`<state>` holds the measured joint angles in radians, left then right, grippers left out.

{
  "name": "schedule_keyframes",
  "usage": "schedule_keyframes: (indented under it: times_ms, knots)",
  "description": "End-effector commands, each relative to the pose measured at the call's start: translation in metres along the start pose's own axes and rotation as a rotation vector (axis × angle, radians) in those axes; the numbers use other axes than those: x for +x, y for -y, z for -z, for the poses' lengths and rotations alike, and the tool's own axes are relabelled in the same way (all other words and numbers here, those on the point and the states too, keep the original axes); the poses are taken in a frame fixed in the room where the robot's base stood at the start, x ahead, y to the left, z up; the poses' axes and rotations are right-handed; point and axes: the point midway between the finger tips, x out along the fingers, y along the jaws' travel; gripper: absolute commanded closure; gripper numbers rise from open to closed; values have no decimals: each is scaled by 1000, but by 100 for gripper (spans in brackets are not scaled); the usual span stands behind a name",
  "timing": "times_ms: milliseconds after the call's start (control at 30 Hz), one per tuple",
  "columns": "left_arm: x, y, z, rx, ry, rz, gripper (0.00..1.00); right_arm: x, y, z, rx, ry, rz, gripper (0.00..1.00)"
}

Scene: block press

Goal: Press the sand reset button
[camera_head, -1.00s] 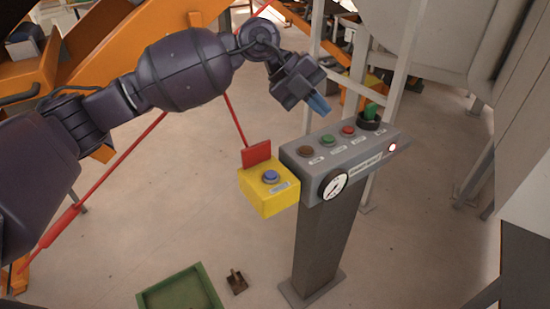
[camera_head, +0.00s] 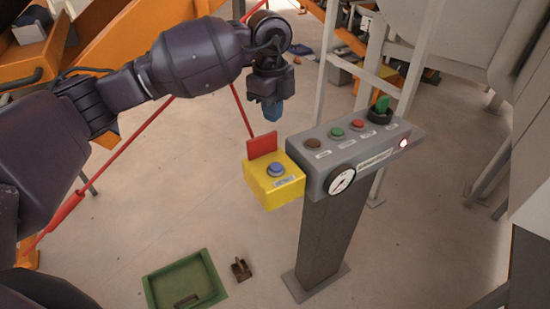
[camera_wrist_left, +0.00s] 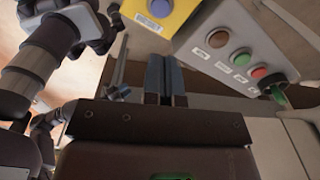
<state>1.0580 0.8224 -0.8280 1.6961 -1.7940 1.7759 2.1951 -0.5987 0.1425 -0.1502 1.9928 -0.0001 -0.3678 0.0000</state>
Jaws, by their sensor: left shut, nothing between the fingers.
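A grey console (camera_head: 325,181) on a post carries a brown button (camera_head: 313,144), a green button (camera_head: 337,132) and a red button (camera_head: 358,125) in a row. The labels are too small to read, so I cannot tell which is sand reset. A yellow box (camera_head: 262,194) with a blue button (camera_head: 276,169) joins the console's left side. My left gripper (camera_head: 272,113) is shut and empty, pointing down above and behind the yellow box, apart from every button. In the left wrist view, the brown button (camera_wrist_left: 218,40) lies right of the gripper (camera_wrist_left: 165,75). My right gripper is not in view.
A red plate (camera_head: 262,145) stands up at the yellow box's back edge. A green knob (camera_head: 381,104) rises at the console's far end, and a round gauge (camera_head: 341,180) is on its front. A green tray (camera_head: 152,291) lies on the floor. Pale rails (camera_head: 399,75) stand behind.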

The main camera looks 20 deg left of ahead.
Motion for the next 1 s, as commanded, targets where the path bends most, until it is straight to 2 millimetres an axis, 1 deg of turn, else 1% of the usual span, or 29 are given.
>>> schedule_keyframes:
  times_ms: [233,367,467,800,1000]
  knots:
    - [3,0,0,2,-2,-1,100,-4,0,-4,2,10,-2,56]
    - [15,0,1,2,-3,-1,100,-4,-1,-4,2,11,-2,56]
    - [31,0,1,2,-4,-3,100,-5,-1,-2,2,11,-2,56]
    - [91,0,1,1,-3,-3,100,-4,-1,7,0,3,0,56]
    - [120,0,1,2,-3,-1,100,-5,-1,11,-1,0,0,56]
